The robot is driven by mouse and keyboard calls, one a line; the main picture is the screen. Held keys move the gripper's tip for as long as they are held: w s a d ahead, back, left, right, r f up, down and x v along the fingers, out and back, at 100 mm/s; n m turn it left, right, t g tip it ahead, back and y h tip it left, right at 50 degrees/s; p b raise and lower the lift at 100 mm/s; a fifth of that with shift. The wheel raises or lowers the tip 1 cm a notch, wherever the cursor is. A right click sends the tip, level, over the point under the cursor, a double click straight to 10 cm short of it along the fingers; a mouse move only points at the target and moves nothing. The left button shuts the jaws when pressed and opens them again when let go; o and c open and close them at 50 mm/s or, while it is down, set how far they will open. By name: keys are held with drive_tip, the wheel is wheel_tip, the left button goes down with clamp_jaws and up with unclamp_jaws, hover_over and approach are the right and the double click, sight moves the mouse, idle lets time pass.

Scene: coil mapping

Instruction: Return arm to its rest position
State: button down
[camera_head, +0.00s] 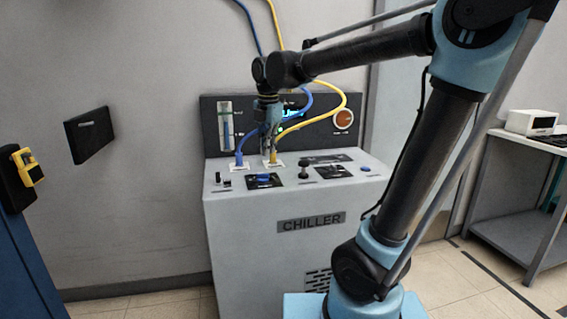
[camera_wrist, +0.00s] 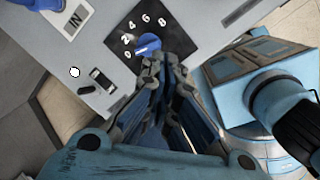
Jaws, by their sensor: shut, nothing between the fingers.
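My arm reaches from the lower right over to the chiller (camera_head: 300,260), a grey cabinet with a dark upright back panel. My gripper (camera_head: 268,150) hangs pointing down over the cabinet top, in front of the blue and yellow hoses. In the wrist view my gripper (camera_wrist: 163,70) is shut and empty. Its fingertips are close to a blue knob (camera_wrist: 148,44) on a black dial marked with numbers. The same knob (camera_head: 264,179) shows in the head view on the front left of the cabinet top. Whether the fingertips touch the knob cannot be told.
A blue hose (camera_head: 239,148) and a yellow hose (camera_head: 347,101) run close around my gripper. A black lever (camera_head: 303,168) stands to the right of the dial. A wall box (camera_head: 89,135) is at left, a grey table (camera_head: 515,175) at right. Floor shows on both sides.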

drive_tip(key=s+d+f+m, duration=0.1)
drive_tip(key=d+m, duration=0.1)
drive_tip(key=d, duration=0.1)
drive_tip(key=s+d+f+m, duration=0.1)
drive_tip(key=d+m, duration=0.1)
drive_tip(key=d, duration=0.1)
drive_tip(key=s+d+f+m, duration=0.1)
drive_tip(key=d+f+m, duration=0.1)
drive_tip(key=d+m, duration=0.1)
drive_tip(key=shift+s+d, duration=0.3)
drive_tip(key=shift+d, duration=0.15)
drive_tip(key=s+d+f+m, duration=1.4)
drive_tip(key=f+m, duration=0.3)
drive_tip(key=m, duration=0.3)
drive_tip(key=shift+s+d+f+m+t, duration=0.2)
drive_tip(key=shift+s+d+m+t, duration=0.15)
drive_tip(key=shift+d, duration=0.35)
drive_tip(key=shift+w+f, duration=0.2)
drive_tip(key=shift+w, duration=0.25)
